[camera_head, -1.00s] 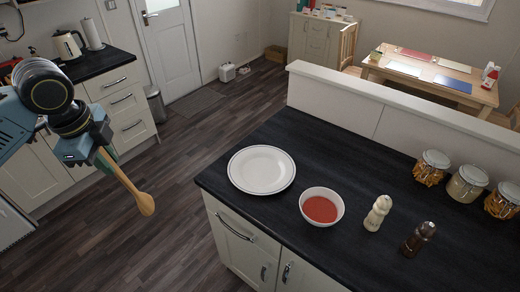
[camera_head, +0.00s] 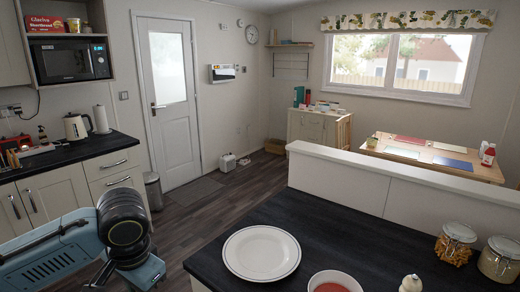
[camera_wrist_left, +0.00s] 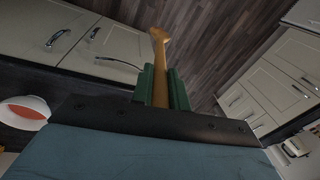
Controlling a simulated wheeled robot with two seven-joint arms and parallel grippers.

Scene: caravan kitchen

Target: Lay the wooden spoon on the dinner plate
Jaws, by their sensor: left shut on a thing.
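The dinner plate (camera_head: 262,253) is white with a dark ring near its rim. It lies empty near the left corner of the dark counter in the head view. The wooden spoon (camera_wrist_left: 158,40) shows in the left wrist view, its bowl end pointing away from me. My left gripper (camera_wrist_left: 160,78) is shut on the spoon's handle with green fingers on both sides. In the head view my left arm (camera_head: 126,240) is left of the plate, apart from the counter; its fingers and the spoon are hidden or out of frame there. My right gripper is not in view.
A bowl of red soup (camera_head: 334,282) stands close to the plate's right. A pale mill (camera_head: 411,284) and glass jars (camera_head: 455,243) are farther right. A low white wall (camera_head: 380,185) runs behind the counter. Floor lies between the counter and the left cabinets.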

